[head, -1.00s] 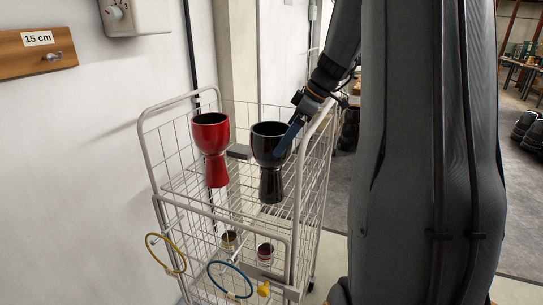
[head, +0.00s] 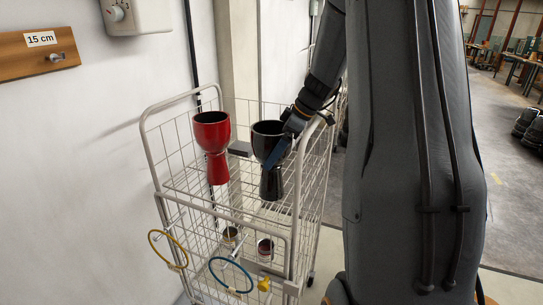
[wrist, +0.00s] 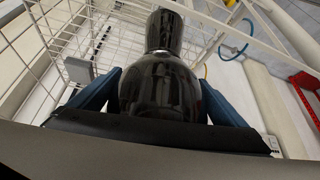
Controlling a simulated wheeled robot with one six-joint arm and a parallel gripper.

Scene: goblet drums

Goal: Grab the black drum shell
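The black drum shell (head: 271,184) is glossy and goblet-shaped, standing upright in the wire cart with its wide bowl up. In the wrist view the black drum shell (wrist: 163,32) lies between my two blue fingers. My gripper (wrist: 161,84) is open around the bowl, one finger on each side and close to its wall; contact is not clear. In the head view my gripper (head: 277,152) reaches down from the upper right, and one blue finger crosses in front of the bowl.
A red goblet drum (head: 216,168) stands to the left of the black one. The wire cart (head: 149,150) has raised rails close to my arm. Yellow (head: 166,249) and blue (head: 231,275) rings hang at its front. Smaller cups sit lower in it. A wall is at left.

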